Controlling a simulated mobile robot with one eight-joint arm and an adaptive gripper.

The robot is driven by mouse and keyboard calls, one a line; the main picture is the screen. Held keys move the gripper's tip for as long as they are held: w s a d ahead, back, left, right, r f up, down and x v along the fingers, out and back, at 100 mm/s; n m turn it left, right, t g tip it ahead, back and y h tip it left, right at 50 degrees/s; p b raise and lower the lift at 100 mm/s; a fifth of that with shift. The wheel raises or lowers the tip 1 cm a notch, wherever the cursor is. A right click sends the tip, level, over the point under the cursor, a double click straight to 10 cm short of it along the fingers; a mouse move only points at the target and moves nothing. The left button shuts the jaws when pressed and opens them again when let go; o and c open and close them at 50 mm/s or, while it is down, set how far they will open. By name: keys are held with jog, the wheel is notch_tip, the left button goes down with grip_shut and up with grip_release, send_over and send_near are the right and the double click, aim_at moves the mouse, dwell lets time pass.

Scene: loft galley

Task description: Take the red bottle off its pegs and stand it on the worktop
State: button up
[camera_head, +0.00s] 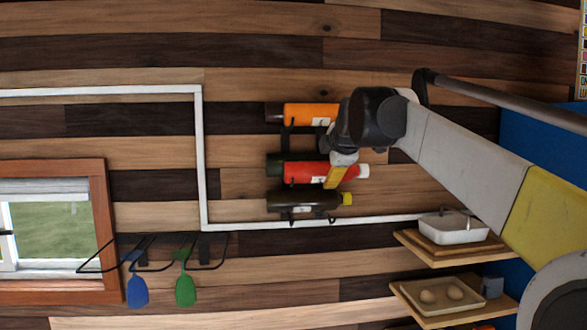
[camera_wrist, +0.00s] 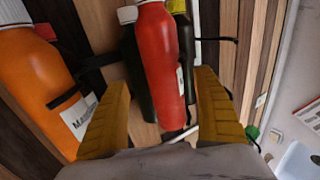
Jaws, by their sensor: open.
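The red bottle (camera_head: 303,167) with a white cap lies sideways in the head view, among other bottles held by black pegs on the plank wall. My gripper (camera_head: 338,174) is at the capped half of the bottle. The fingers of my gripper (camera_wrist: 162,80) are spread, one on each side, with gaps visible. A black peg (camera_wrist: 68,98) shows left of it. I cannot make out the worktop for certain.
An orange bottle (camera_head: 310,113) lies above the red one, and a dark bottle (camera_head: 303,200) with a yellow cap below. A white rail (camera_head: 202,160) frames them. Shelves with a white tray (camera_head: 453,228) are at lower right. Blue and green utensils (camera_head: 184,290) hang lower left.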

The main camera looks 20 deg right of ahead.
aim_at(327, 168)
jog(key=p+x, duration=0.1)
jog(key=x, duration=0.2)
jog(key=p+x, duration=0.1)
jog(key=x, duration=0.1)
jog(key=shift+w+d+f, duration=0.15)
jog(key=shift+d+f, duration=0.05)
jog(key=shift+f, duration=0.2)
jog(key=shift+s+a+r, duration=0.1)
jog(key=shift+s, duration=0.2)
jog(key=c, duration=1.5)
